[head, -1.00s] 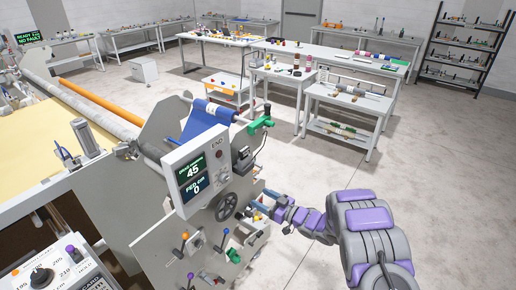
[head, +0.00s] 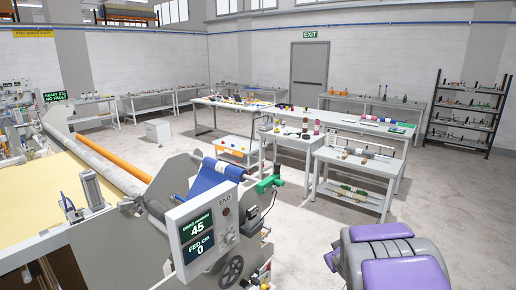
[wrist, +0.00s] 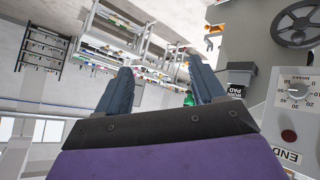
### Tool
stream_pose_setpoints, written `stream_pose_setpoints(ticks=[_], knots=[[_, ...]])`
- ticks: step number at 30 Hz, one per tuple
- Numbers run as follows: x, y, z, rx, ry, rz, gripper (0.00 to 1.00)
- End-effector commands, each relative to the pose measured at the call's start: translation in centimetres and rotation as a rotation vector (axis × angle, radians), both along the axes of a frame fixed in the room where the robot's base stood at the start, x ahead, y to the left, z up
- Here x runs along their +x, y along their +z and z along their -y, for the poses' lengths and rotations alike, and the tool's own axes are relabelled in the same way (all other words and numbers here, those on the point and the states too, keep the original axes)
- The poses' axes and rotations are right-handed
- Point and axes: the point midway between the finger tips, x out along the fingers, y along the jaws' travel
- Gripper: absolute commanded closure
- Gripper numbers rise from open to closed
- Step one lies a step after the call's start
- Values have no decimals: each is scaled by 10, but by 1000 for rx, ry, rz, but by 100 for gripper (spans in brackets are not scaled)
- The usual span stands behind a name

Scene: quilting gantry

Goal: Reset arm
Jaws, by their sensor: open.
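My gripper (wrist: 160,88) shows in the wrist view with its two blue-grey fingers apart and nothing between them. The wrist view is turned roughly upside down. The machine's end panel with a handwheel (wrist: 298,22) lies to the right of the fingers there. In the head view my purple and grey arm (head: 392,258) is at the lower right, and the gripper itself is out of frame.
The gantry's control box (head: 200,233) reads 45 and 0, beside a blue fabric roll (head: 213,178) and a green clamp (head: 269,184). Worktables (head: 362,201) and a dark shelf rack (head: 464,117) stand behind. Open floor (head: 318,228) lies between the gantry and my arm.

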Motion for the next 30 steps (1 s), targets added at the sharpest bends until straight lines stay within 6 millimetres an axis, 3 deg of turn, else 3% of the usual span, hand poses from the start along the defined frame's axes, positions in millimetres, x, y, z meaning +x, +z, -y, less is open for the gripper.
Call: stream_pose_setpoints(ticks=[5,11,17,24,27,30], knots=[[-70,11,11,-5,-159,-134,31],[-163,11,2,41,-293,-316,31],[-266,2,-27,117,-369,-527,31],[-388,-9,-77,215,-370,-794,31],[-427,-11,-94,244,-352,-885,31],[-453,-12,-105,262,-339,-945,31]])
